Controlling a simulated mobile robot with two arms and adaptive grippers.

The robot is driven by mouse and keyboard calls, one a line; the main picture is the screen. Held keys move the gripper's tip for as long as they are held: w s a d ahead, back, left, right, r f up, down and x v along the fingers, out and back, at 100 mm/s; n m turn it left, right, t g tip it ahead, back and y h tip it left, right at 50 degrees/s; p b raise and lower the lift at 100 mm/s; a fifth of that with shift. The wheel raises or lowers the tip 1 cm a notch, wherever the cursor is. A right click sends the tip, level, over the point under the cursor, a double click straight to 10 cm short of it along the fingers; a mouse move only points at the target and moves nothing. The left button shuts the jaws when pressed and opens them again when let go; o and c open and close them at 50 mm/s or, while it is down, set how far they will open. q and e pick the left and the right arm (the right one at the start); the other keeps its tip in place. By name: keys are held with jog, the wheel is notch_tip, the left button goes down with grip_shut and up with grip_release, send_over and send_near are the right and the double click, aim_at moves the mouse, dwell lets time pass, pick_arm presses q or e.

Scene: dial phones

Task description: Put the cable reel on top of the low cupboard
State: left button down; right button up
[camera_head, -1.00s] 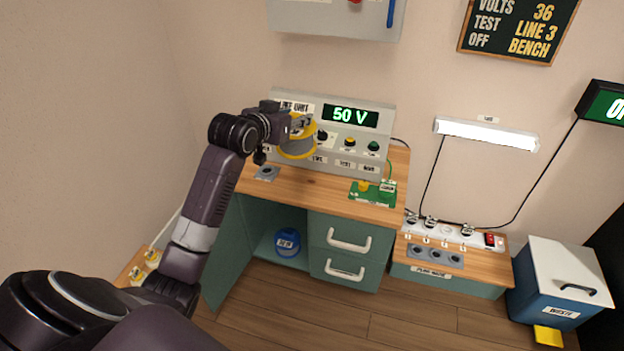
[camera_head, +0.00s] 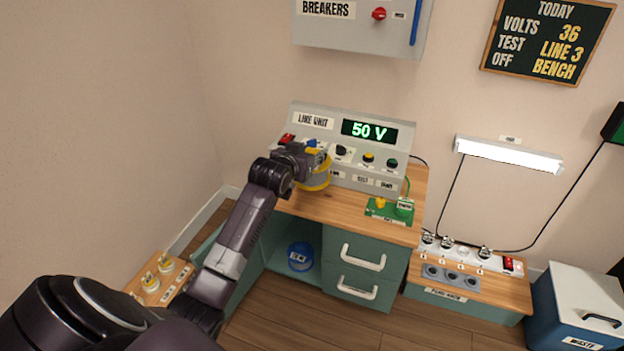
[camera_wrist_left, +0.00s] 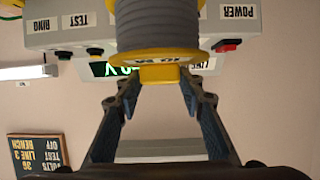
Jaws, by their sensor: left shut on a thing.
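The cable reel (camera_head: 318,181), yellow with a grey drum, is held in my left gripper (camera_head: 312,158), in front of the line unit and over the left part of the bench top. In the left wrist view, the reel (camera_wrist_left: 158,38) fills the top middle. A low wood-topped cupboard (camera_head: 505,292) with a green front stands right of the bench. Another low wood-topped piece (camera_head: 178,282) is at the lower left, partly hidden by my arm. I cannot tell which is meant. My right gripper is not in view.
The bench (camera_head: 305,207) carries the line unit (camera_head: 393,135) and a green circuit board (camera_head: 388,208). A blue round container (camera_head: 300,256) sits in its open bay.

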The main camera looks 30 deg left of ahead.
pick_arm(q)
notch_tip(320, 180, down, 3)
jog(key=shift+b, duration=0.3)
jog(key=shift+f, duration=0.75)
notch_tip(320, 180, down, 3)
jog(key=shift+r+b, duration=0.15)
jog(key=shift+b, duration=0.55)
jog(key=shift+f, duration=0.25)
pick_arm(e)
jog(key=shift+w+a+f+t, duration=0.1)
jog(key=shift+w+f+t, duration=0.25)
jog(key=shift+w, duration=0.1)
pick_arm(q)
jog(key=shift+f, duration=0.1)
jog(key=c, duration=1.3)
grip_release()
jog(key=shift+f, duration=0.15)
